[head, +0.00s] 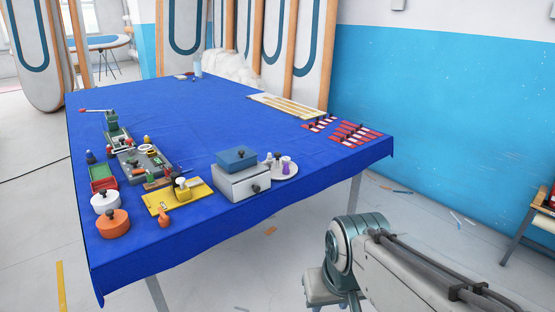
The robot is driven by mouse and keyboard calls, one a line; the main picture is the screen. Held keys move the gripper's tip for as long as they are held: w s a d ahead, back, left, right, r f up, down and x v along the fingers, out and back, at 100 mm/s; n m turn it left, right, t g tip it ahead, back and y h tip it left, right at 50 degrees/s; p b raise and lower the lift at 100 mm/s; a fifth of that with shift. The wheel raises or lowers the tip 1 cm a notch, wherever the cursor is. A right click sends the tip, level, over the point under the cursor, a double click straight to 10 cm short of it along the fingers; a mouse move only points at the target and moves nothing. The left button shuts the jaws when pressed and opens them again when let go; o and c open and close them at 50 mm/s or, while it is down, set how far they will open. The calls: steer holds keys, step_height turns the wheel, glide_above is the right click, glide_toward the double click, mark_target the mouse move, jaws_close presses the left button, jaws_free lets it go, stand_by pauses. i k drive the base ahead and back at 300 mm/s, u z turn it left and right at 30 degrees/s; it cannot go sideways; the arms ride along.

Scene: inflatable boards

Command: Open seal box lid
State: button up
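A light grey box (232,186) with a dark round knob on its front stands near the front edge of the blue-covered table (250,120). A smaller blue box or lid (236,160) with a small dark knob rests on top of it. Which of these is the seal box is not marked; the blue piece sits flat and looks closed. My arm reaches in from the lower right, in front of the table and apart from both boxes. My gripper's fingers cannot be made out in this view.
Left of the boxes are a yellow board (160,202), an orange lidded pot (113,224), a white lidded pot (105,203) and a green tray (103,178). A plate (287,175) with small bottles stands close on the right. Red pieces (352,132) lie at the right edge. The table's middle is clear.

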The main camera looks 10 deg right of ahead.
mark_target(235, 155)
steer(key=u, duration=1.05)
steer(key=i, duration=1.25)
steer(key=z, duration=0.35)
